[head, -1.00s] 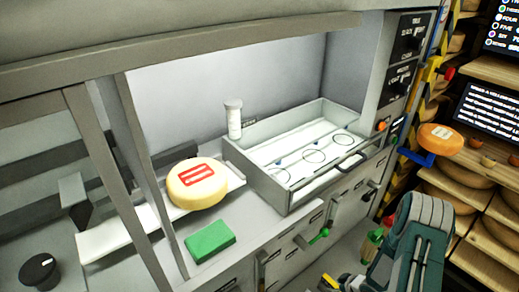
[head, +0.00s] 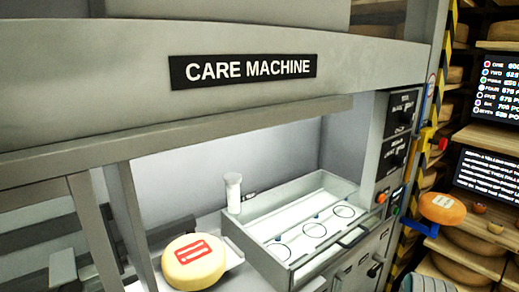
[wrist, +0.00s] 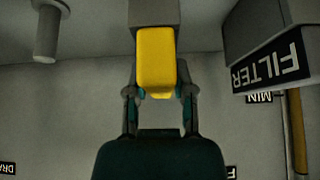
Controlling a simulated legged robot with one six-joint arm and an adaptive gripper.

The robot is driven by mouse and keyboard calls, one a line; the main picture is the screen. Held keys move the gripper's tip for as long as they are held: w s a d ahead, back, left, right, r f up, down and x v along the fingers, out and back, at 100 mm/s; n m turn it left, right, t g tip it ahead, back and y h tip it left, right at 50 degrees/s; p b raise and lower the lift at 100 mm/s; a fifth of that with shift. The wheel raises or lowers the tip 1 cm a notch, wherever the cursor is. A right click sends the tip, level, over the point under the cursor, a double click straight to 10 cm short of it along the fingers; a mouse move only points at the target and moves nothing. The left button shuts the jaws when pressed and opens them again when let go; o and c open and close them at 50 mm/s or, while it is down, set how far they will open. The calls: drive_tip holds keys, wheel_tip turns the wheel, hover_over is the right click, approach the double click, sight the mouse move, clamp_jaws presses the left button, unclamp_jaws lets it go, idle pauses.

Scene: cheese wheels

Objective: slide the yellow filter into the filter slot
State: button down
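In the wrist view the yellow filter (wrist: 155,58) is a rounded yellow block between the two fingers of my gripper (wrist: 159,93). The fingers close on its near end from both sides. Its far end meets a grey block (wrist: 155,12) at the top of the picture; I cannot tell whether it is inside an opening there or only against it. A dark sign reading FILTER (wrist: 268,62) shows upside down on a grey box to the right. The slot's opening itself is not clearly visible. My gripper and the filter are out of the head view.
The head view shows the CARE MACHINE (head: 243,70), with a cheese wheel (head: 194,264) marked in red and an open drawer (head: 290,268). An orange cheese (head: 442,208) is at right. A grey post (wrist: 47,30) hangs left in the wrist view.

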drive_tip(key=shift+r, duration=1.8)
drive_tip(key=shift+r, duration=0.35)
drive_tip(key=shift+r, duration=1.9)
drive_tip(key=shift+r, duration=1.45)
